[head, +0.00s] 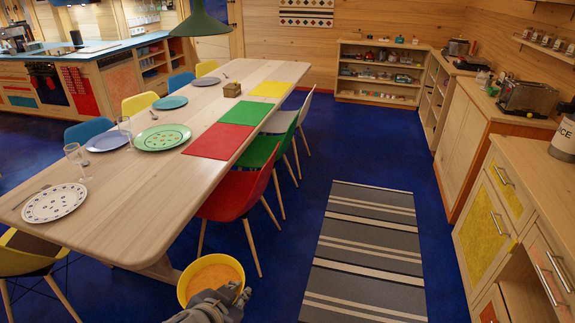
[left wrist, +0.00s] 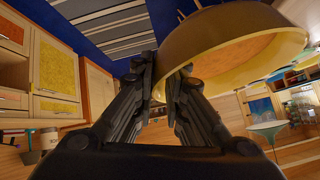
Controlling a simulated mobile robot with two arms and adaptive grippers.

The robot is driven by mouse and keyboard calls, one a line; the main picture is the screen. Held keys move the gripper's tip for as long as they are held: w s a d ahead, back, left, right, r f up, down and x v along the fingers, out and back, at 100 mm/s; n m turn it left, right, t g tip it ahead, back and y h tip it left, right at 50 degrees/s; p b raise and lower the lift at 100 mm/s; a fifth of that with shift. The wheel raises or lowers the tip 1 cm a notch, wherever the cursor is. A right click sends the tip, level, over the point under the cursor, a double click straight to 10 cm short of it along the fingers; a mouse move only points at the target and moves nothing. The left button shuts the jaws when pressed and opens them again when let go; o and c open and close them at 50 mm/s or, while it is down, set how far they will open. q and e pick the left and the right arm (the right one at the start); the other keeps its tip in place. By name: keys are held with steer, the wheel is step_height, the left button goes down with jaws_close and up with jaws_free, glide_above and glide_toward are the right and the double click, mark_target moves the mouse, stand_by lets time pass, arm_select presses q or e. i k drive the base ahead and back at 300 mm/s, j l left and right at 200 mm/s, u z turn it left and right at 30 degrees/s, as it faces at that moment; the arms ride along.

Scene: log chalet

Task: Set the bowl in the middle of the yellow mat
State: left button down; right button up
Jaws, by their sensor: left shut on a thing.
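The bowl (head: 195,281), yellow outside with an orange inside, is at the bottom of the head view, in front of the table's near end. My left gripper (head: 236,293) is shut on its right-hand rim. The left wrist view also shows the bowl (left wrist: 225,38), its wall between the fingers of my left gripper (left wrist: 168,75). The yellow mat (head: 270,89) lies at the table's far right part, well away from the bowl, and no object shows on it. My right gripper is not in view.
Floor with a striped rug (head: 368,240) lies open to the right.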

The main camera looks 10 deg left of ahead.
mark_target(271, 88)
steer(key=i+j+z, duration=0.1)
steer(key=i+z, duration=0.2)
steer(key=i, duration=2.4)
steer(key=i+u, duration=0.1)
steer(key=i, duration=1.4)
steer(key=i+u, duration=0.1)
steer(key=i, duration=1.4)
steer(key=i+u, duration=0.3)
steer(key=i, duration=0.2)
steer(key=i+l+u, duration=0.15)
steer(key=i+u, duration=0.15)
steer(key=i, duration=0.15)
steer(key=i+l+u, duration=0.25)
steer(key=i, duration=0.2)
steer(key=i+u, duration=0.25)
steer(key=u, duration=0.15)
steer(key=i+u, duration=0.25)
steer(key=u, duration=0.15)
steer(key=i+l+u, duration=0.1)
steer(key=i+u, duration=0.15)
steer(key=u, duration=0.15)
steer(key=i+l+u, duration=0.2)
steer(key=u, duration=0.2)
